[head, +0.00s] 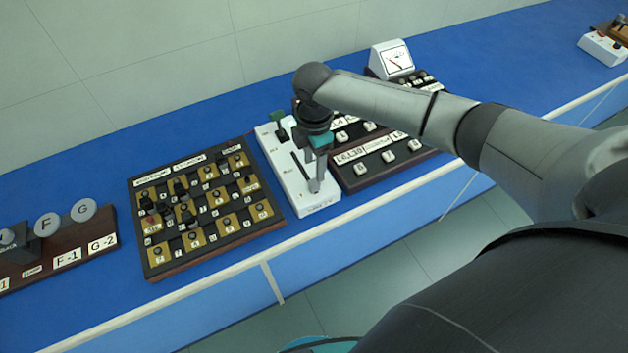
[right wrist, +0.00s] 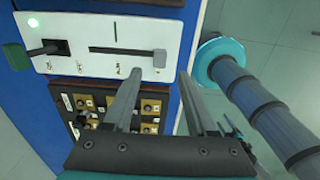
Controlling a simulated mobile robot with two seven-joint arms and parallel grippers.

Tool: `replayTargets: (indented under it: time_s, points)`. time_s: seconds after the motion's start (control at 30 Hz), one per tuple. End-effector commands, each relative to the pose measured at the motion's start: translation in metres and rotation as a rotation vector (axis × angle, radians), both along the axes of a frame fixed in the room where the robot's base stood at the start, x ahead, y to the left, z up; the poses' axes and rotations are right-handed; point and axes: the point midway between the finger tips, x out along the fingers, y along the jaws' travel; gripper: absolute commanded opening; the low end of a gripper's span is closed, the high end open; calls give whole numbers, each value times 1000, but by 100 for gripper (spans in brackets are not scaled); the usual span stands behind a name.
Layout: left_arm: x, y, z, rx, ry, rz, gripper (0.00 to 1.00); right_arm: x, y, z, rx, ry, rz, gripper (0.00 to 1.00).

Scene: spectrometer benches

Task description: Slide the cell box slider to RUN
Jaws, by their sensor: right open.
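The cell box (head: 274,157) is a white panel on the blue bench; in the right wrist view (right wrist: 75,66) it fills the upper left. Its slider, a grey knob (right wrist: 160,58), sits at the right end of a dark horizontal slot in that view. The small labels are too blurred to read. My right gripper (head: 316,181) is above the box's front part. In the right wrist view my right gripper (right wrist: 160,75) is open, with the knob lying between and just beyond its fingertips in the picture; contact cannot be told. My left gripper is not in view.

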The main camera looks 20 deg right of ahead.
Motion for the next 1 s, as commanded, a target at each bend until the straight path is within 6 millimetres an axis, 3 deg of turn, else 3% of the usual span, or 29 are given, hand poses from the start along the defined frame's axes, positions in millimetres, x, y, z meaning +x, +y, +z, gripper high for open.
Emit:
replayTargets:
  time_s: [0.2, 0.4, 0.83, 1.0]
  points:
    - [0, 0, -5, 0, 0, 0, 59, -1, 1, -46, 0, 3, -1, 57]
    - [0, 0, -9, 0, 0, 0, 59, -1, 0, -70, 0, 2, -1, 57]
    - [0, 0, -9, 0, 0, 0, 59, 0, 0, -78, 0, 0, 1, 57]
    - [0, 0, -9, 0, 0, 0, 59, 0, 0, -77, 0, 0, 0, 38]
